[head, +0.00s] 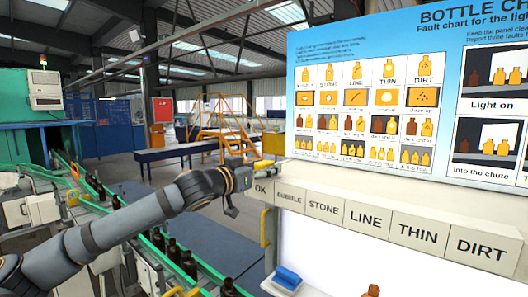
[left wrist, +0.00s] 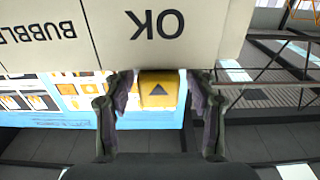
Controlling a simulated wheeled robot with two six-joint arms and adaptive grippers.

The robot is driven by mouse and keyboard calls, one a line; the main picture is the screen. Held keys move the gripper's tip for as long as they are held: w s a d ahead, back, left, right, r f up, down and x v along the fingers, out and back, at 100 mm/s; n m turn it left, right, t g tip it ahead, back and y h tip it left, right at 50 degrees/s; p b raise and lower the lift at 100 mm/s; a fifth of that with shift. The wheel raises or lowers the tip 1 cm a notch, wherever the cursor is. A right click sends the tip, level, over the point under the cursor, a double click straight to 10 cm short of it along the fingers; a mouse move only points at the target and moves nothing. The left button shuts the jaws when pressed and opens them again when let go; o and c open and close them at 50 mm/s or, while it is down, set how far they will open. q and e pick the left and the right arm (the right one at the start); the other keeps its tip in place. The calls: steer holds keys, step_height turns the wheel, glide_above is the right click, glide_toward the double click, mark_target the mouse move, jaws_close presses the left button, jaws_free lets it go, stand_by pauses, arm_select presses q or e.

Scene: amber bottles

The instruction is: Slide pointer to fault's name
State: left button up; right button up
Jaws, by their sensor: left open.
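The label strip (head: 322,208) reads OK, BUBBLE, STONE, LINE, THIN and DIRT from left to right. The pointer (left wrist: 158,90) is a yellow block with a dark triangle, at the OK label (left wrist: 155,25) in the left wrist view, which shows the labels upside down. In the head view a small yellow patch shows just above OK. My left gripper (left wrist: 160,98) is open, with one finger on each side of the pointer and a narrow gap at each side. In the head view my left gripper (head: 236,192) is at the strip's left end. My right gripper is out of view.
The fault chart (head: 375,50) stands above the strip. A blue block (head: 287,278) and the top of an amber bottle (head: 371,291) show below it. Dark bottles (head: 175,252) line a conveyor at the left, beneath my left arm.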

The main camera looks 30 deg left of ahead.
arm_select(q)
steer(key=shift+w, duration=0.15)
jaws_close()
stand_by(0.4)
